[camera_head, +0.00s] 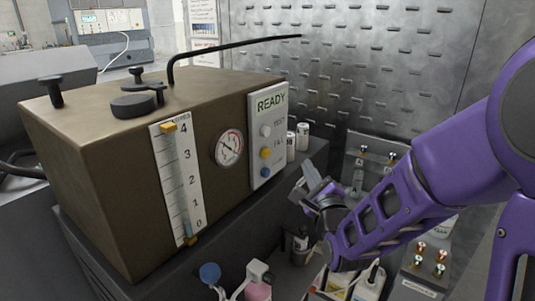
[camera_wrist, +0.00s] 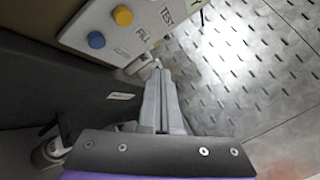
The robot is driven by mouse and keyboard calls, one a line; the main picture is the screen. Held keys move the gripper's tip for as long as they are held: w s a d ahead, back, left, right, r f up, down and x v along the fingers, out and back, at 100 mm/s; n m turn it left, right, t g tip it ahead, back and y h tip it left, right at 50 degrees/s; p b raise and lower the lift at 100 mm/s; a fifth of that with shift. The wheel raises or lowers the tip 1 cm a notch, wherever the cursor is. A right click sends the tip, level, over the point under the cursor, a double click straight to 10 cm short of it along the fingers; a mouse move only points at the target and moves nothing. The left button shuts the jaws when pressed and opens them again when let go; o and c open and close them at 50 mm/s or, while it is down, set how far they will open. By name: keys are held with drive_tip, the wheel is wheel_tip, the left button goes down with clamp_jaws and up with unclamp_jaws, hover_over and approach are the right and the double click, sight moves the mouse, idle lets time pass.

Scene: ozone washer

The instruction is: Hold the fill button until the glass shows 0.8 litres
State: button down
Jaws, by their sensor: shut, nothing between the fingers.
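The brown washer (camera_head: 90,140) carries a white button panel (camera_head: 255,105) reading READY. The yellow button (camera_head: 265,153), beside the FILL label, sits between a white button (camera_head: 265,131) and a blue button (camera_head: 265,172). The yellow button also shows in the wrist view (camera_wrist: 122,15). The upright glass (camera_head: 182,190) has a scale marked 0 to 4; its liquid level is too small to read surely. My gripper (camera_head: 308,182) is shut and empty, right of and below the panel. In the wrist view its fingertips (camera_wrist: 157,70) are near the panel's edge, off the buttons.
A round gauge (camera_head: 228,148) sits between glass and panel. Small cans (camera_head: 302,136) stand behind the panel. Bottles (camera_head: 368,282) and fittings crowd the space below my arm. A perforated metal wall (camera_head: 390,60) stands behind. The space before the panel looks clear.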

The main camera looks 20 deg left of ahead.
sight(266, 153)
drive_tip(key=w+a, duration=0.2)
drive_tip(key=a, duration=0.5)
drive_tip(key=shift+w+a, duration=0.35)
drive_tip(key=shift+a, duration=0.05)
drive_tip(key=shift+a+f+b, duration=0.1)
drive_tip(key=shift+b, duration=0.25)
idle(1.4)
drive_tip(key=shift+w+a+b, duration=0.15)
drive_tip(key=shift+a+b, duration=0.15)
drive_tip(key=shift+w+a+b, duration=0.15)
drive_tip(key=shift+a+b, duration=0.2)
drive_tip(key=shift+a, duration=0.15)
idle(1.9)
drive_tip(key=shift+s+d+b, duration=0.3)
drive_tip(key=shift+d+b, duration=0.1)
drive_tip(key=shift+d, duration=0.5)
